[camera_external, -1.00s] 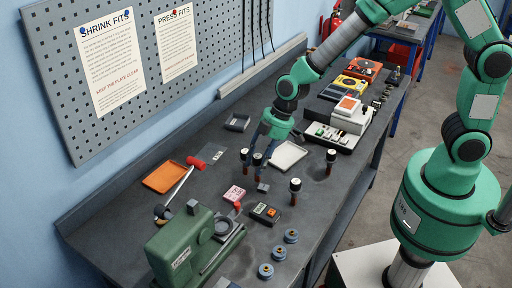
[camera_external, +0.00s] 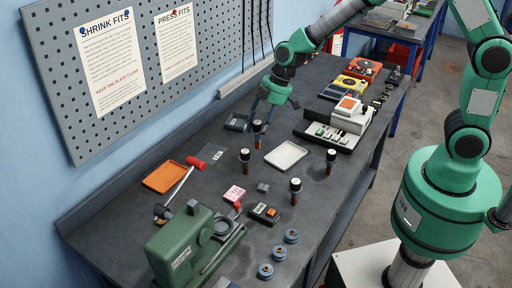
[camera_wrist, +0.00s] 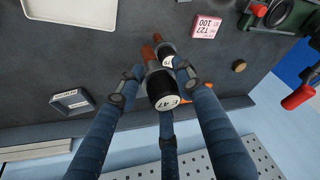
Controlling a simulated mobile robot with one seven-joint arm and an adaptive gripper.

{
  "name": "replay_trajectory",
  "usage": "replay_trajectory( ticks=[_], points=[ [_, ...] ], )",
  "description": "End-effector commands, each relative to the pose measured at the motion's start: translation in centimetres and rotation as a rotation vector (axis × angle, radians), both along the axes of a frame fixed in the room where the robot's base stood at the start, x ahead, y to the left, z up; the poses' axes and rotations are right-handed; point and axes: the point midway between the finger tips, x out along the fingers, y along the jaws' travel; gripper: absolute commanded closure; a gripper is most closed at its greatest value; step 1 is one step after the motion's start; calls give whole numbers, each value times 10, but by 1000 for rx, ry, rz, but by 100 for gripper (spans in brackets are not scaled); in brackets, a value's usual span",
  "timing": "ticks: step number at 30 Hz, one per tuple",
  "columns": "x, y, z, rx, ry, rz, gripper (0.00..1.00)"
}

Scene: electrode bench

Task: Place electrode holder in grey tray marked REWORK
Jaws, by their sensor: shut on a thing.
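My gripper (camera_external: 262,116) is shut on an electrode holder (camera_external: 258,127), held upright above the bench. In the wrist view the holder's black and white cap (camera_wrist: 165,103), marked something like "E 47", sits between the fingers of my gripper (camera_wrist: 160,85). A small dark grey tray (camera_external: 237,122) lies near the wall, just left of my gripper in the external view. It also shows at the left in the wrist view (camera_wrist: 70,101); its label is too small to read.
A white tray (camera_external: 286,155) lies right of the held holder, an orange tray (camera_external: 164,177) to the left. A pink block (camera_external: 234,194), a small grey block (camera_external: 263,187), a meter (camera_external: 265,213) and a green machine (camera_external: 183,248) are nearer. A white instrument (camera_external: 349,117) stands right.

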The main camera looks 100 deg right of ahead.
Motion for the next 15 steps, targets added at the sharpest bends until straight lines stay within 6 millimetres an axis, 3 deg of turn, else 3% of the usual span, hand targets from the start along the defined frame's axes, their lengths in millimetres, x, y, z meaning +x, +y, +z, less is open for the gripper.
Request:
replay_trajectory(
  ticks=[3,15],
  points=[
    [-13,-37,2,2,-1,-18,99],
    [-67,-144,1,8,-9,-55,99]
  ],
)
